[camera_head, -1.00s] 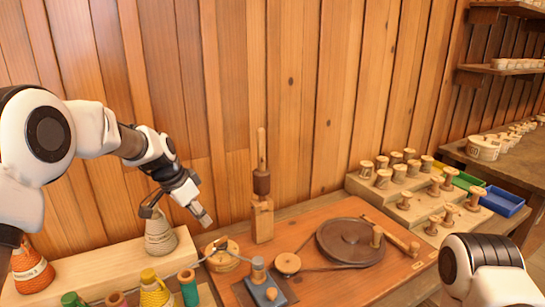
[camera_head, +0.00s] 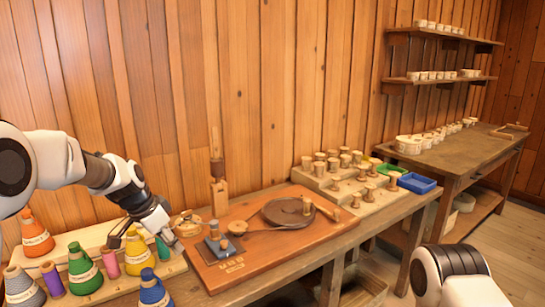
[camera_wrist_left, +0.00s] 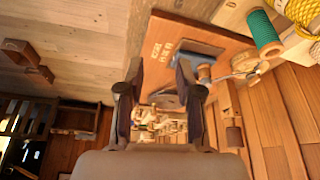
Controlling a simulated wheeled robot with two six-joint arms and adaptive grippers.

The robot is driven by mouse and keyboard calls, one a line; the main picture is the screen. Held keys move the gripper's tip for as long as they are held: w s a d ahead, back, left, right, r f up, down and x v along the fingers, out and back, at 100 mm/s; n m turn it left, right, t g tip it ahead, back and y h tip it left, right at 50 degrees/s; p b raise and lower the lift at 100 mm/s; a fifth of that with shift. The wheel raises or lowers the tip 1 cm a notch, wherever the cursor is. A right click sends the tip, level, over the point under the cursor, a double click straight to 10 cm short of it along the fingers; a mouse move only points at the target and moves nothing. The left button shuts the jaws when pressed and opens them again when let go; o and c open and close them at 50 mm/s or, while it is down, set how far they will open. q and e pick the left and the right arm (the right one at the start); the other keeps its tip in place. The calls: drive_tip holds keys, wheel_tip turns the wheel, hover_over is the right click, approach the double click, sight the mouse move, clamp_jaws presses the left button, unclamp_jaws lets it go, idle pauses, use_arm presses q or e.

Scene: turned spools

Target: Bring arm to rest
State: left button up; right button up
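My left arm comes in from the left in the head view, its gripper (camera_head: 143,241) pointing down over the row of thread cones. The fingers are apart. In the left wrist view the gripper (camera_wrist_left: 158,68) also shows two spread fingers with nothing held between them. A yellow thread cone (camera_head: 138,253) stands just below or behind the gripper; I cannot tell whether they touch. Part of my right arm (camera_head: 455,276) shows at the bottom right, but its gripper is out of view.
A wooden winder board (camera_head: 250,259) with a dark wheel (camera_head: 284,212) lies right of the left gripper. Beyond it are a stepped spool rack (camera_head: 345,190) and a blue tray (camera_head: 416,183). Orange (camera_head: 36,236), green (camera_head: 83,270) and blue (camera_head: 153,291) cones stand at the left.

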use_arm(q)
wheel_tip(320, 180, down, 10)
drive_tip(key=s+r+g, duration=0.1)
drive_tip(key=g, duration=0.1)
drive_tip(key=s+f+g+y, duration=0.1)
drive_tip(key=s+f+g, duration=0.3)
drive_tip(key=s+f, duration=1.3)
drive_tip(key=s+f+n+t+y, duration=0.1)
drive_tip(key=s+f+n, duration=0.3)
drive_tip(key=s, duration=0.7)
drive_tip(key=s+f+n+t, duration=0.1)
drive_tip(key=s+f+n, duration=0.3)
drive_tip(key=s, duration=0.8)
drive_tip(key=shift+a+f+n+t+y, duration=0.4)
drive_tip(key=shift+a+f, duration=0.05)
drive_tip(key=shift+f, duration=0.05)
